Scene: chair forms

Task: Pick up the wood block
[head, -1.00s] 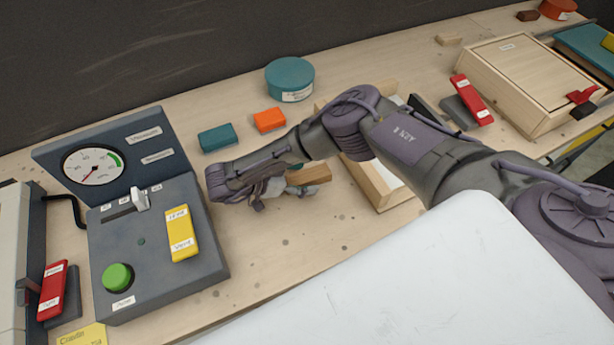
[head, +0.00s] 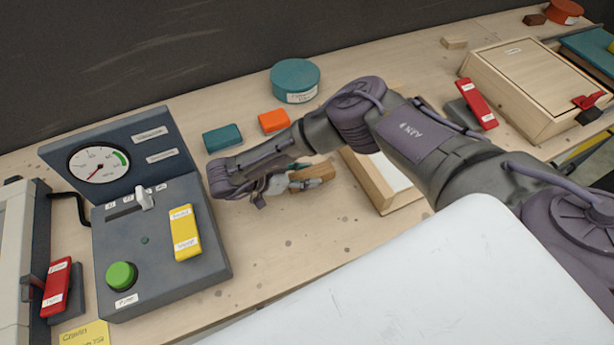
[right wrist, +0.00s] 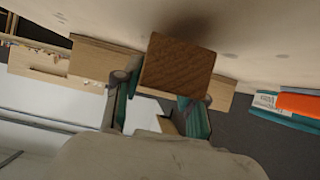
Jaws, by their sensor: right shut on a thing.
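The brown wood block (head: 318,172) is held between the fingertips of my right gripper (head: 304,178) in the head view, over the middle of the bench. The right wrist view shows the block (right wrist: 178,66) with a finger of the right gripper (right wrist: 158,98) on either side. The gripper is shut on it. A dark shadow lies on the bench beyond the block, which seems to be slightly above the surface. The far finger is partly hidden in the head view. My left gripper does not show.
A teal block (head: 222,138), an orange block (head: 273,121) and a round teal tin (head: 295,80) stand behind the gripper. A grey gauge panel (head: 160,275) is to the left. An open wooden box (head: 375,185) is close on the right. Bare bench lies in front.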

